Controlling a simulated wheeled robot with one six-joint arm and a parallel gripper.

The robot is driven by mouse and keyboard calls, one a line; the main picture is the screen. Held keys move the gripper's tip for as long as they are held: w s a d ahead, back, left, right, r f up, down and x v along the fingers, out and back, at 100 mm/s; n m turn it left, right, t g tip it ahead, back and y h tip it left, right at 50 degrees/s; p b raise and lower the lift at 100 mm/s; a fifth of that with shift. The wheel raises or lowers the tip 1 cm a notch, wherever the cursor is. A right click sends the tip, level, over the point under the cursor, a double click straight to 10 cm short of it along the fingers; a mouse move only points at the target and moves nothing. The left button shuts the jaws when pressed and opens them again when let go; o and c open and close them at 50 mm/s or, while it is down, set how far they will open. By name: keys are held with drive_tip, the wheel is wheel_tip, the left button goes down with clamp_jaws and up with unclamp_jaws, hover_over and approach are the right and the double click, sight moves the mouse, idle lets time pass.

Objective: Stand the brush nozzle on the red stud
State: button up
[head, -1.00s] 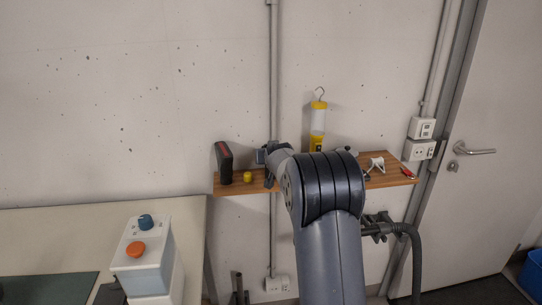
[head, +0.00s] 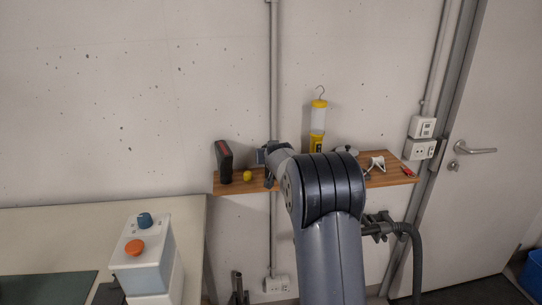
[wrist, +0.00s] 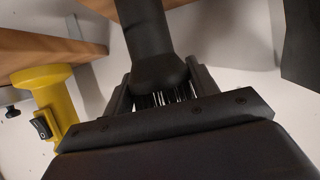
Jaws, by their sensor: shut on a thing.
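In the wrist view my gripper (wrist: 160,82) is shut on the black brush nozzle (wrist: 146,28). The nozzle's tube runs away to the top of the picture, and its pale bristles show between the fingers. In the head view my gripper (head: 267,158) is at the front of the wooden wall shelf, partly hidden by my arm. A dark part shows just below it, too small to tell clearly. I cannot make out the red stud in either view. I cannot tell whether the nozzle touches anything.
The shelf (head: 228,187) carries a black-and-red block (head: 223,162), a small yellow piece (head: 247,176), a yellow work lamp (head: 318,127), a white clip-like item (head: 377,163) and a red-handled item (head: 408,171). The lamp's yellow body (wrist: 58,95) is close left in the wrist view.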

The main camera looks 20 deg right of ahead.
idle(0.4)
drive_tip(key=o, duration=1.1)
drive_tip(key=b+v, duration=0.2)
drive_tip(key=v, duration=0.8)
drive_tip(key=shift+s+a+r+b, duration=0.1)
drive_tip(key=shift+s+a+b, duration=0.05)
drive_tip(key=shift+s+b, duration=0.2)
drive_tip(key=p+x, duration=0.2)
drive_tip(key=x, duration=0.8)
drive_tip(key=shift+w+p, duration=0.35)
drive_tip(key=shift+s, duration=0.15)
